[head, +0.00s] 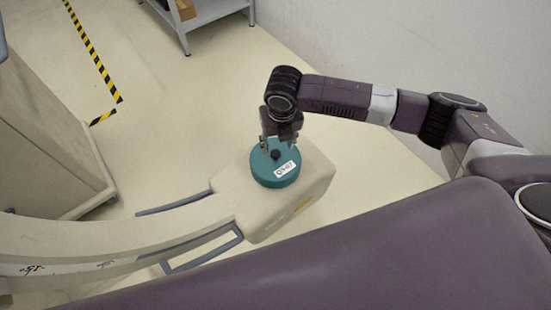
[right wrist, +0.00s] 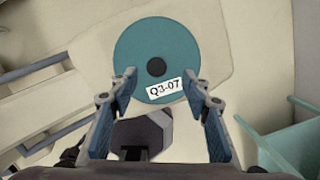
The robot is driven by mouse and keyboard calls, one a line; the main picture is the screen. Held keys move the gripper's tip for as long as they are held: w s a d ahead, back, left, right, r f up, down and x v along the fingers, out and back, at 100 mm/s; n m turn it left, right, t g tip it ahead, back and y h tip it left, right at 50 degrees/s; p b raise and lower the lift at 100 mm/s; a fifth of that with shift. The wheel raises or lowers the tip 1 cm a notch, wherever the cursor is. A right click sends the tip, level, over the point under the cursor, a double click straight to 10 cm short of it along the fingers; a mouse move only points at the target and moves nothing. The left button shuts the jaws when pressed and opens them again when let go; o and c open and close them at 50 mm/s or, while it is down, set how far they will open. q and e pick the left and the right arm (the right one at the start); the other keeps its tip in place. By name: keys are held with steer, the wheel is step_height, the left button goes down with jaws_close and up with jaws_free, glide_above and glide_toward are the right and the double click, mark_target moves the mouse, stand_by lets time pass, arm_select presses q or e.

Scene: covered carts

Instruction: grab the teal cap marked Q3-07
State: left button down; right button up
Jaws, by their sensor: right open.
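The teal cap (head: 265,175) is a round disc with a dark knob at its centre and a white label. It sits on the cream end block of a covered cart in the head view. In the right wrist view the cap (right wrist: 135,60) shows its label, which reads Q3-07. My right gripper (head: 277,143) is over the far side of the cap, pointing down. In the right wrist view the right gripper (right wrist: 160,80) is open, its two fingers apart with the lower part of the cap seen between them. I cannot tell the height gap. My left gripper is not in view.
The cream block (head: 316,179) joins a curved cream arm (head: 130,240) with grey-blue rails (head: 205,255). A large cream covered cart (head: 40,140) stands at the left. A grey shelf (head: 205,15) stands at the back. Floor between them is clear.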

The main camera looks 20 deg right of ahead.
mark_target(275, 153)
steer(key=f, duration=0.5)
steer(key=shift+w+a, duration=0.2)
steer(key=shift+w, duration=0.15)
steer(key=shift+c, duration=0.4)
jaws_close()
